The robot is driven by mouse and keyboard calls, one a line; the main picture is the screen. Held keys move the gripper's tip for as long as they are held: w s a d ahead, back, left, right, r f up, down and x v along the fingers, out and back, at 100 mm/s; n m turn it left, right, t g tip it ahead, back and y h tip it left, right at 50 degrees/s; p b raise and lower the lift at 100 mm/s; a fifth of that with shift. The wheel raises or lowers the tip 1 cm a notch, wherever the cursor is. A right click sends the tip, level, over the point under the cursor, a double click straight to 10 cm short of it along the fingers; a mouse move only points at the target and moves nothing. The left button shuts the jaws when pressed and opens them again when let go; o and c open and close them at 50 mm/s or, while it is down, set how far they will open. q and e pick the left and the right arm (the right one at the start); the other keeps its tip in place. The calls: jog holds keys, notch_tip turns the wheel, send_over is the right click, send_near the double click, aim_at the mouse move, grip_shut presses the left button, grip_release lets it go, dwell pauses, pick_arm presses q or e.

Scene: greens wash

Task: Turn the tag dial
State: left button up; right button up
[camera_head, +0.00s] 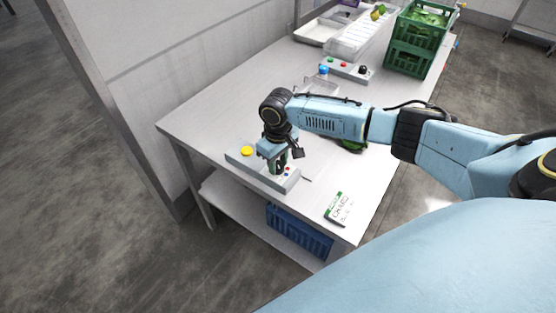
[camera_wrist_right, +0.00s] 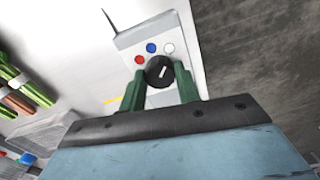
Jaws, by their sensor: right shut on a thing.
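The tag dial (camera_wrist_right: 159,71) is a round black knob with a white pointer mark, on a light grey control box (camera_wrist_right: 137,38). Beside it on the panel are a red, a blue and a white button. In the head view the box (camera_head: 240,158) lies near the table's left edge, with a yellow button on top. My right gripper (camera_wrist_right: 161,80) has its green fingers on either side of the dial, shut on it. In the head view my right gripper (camera_head: 279,165) points down over the box and hides the dial. My left gripper is not in view.
The white table (camera_head: 215,120) also holds a second control box (camera_head: 345,70), green crates (camera_head: 418,40) with greens, and a white tray (camera_head: 355,38) at the back. A green-and-white card (camera_head: 338,207) lies near the front. A blue crate (camera_head: 298,232) sits on the lower shelf.

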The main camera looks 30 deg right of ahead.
aim_at(278, 164)
jog(key=n+p, duration=0.2)
jog(key=n, duration=0.1)
jog(key=shift+r, duration=0.15)
jog(key=n+p, duration=0.1)
jog(key=n, duration=0.1)
jog(key=shift+n, duration=0.4)
jog(key=shift+w+n+p, duration=0.1)
jog(key=shift+n+p, duration=0.45)
jog(key=shift+n, duration=0.65)
jog(key=o, duration=1)
notch_tip(278, 164, up, 13)
jog(key=shift+r, duration=0.1)
